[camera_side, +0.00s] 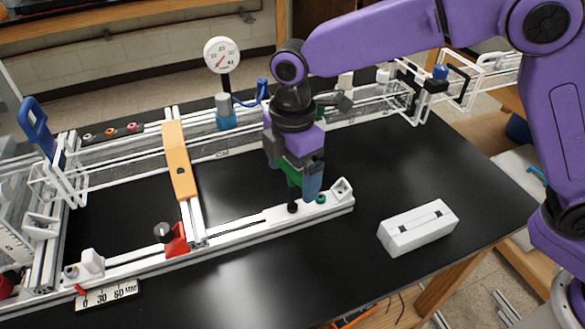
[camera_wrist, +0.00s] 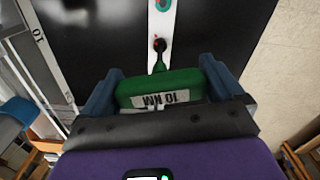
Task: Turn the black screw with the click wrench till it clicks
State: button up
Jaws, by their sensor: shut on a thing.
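My gripper (camera_side: 300,178) is shut on the green click wrench (camera_side: 291,176), above the white front rail. In the wrist view, the blue fingers of my gripper (camera_wrist: 160,86) hold the wrench (camera_wrist: 158,86) by its green body, which carries a "10 NM" label. Its narrow green tip points at the black screw (camera_wrist: 159,45). In the side view, the black screw (camera_side: 292,208) stands on the rail just below and left of the fingers. I cannot tell whether the tip touches the screw.
A teal ring (camera_side: 320,199) sits on the rail right of the screw. A white block with two dark slots (camera_side: 419,228) lies on the black table at right. An orange crossbar (camera_side: 180,162), red bracket (camera_side: 177,240) and dial gauge (camera_side: 221,55) stand left of my gripper.

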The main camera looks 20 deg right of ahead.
jog(key=shift+f+m, duration=0.1)
jog(key=shift+m, duration=0.6)
jog(key=shift+m, duration=0.8)
jog(key=shift+m, duration=0.7)
